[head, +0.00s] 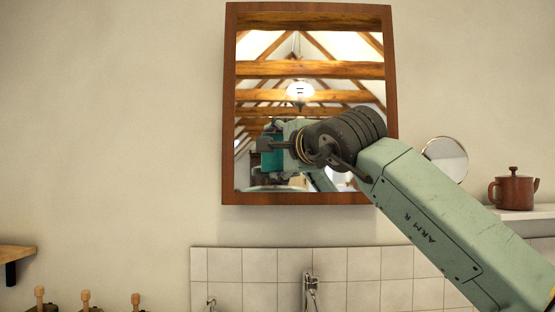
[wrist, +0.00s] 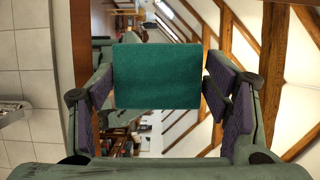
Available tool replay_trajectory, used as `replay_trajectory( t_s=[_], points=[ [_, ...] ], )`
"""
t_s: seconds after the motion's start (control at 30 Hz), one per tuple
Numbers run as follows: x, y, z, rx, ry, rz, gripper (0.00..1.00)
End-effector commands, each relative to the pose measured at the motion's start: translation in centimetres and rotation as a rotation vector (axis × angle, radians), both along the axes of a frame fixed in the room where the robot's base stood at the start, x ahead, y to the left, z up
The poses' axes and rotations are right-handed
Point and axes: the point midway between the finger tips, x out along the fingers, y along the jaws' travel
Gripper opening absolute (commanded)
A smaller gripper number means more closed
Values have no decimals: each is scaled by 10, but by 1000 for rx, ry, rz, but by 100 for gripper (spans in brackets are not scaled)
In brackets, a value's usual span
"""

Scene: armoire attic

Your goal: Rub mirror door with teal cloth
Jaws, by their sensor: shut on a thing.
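The mirror door (head: 345,90) is a tall glass in a brown wooden frame on the wall, and it reflects roof beams and a lamp. In the head view my gripper (head: 268,150) is in front of its lower half. In the wrist view my gripper (wrist: 157,80) is shut on the teal cloth (wrist: 157,75), a flat rectangular piece between the purple finger pads. Teal also shows at the fingertips in the head view, partly hidden. I cannot tell whether the cloth touches the glass.
A small round mirror (head: 445,160) is right of the door, near a brown teapot (head: 514,190) on a white shelf (head: 530,214). A tap (head: 310,285) stands before white tiles (head: 255,264) below. A wooden shelf (head: 15,253) is at left. The wall at left is bare.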

Motion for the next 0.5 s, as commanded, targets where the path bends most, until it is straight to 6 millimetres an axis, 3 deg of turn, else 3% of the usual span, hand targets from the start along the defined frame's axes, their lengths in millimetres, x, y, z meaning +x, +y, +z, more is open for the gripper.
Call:
replay_trajectory(
  t_s=[0.2, 0.5],
  points=[
    [-16, -1, -1, 0, 0, -2, 48],
    [-17, 0, 1, 1, -1, 0, 48]
  ],
)
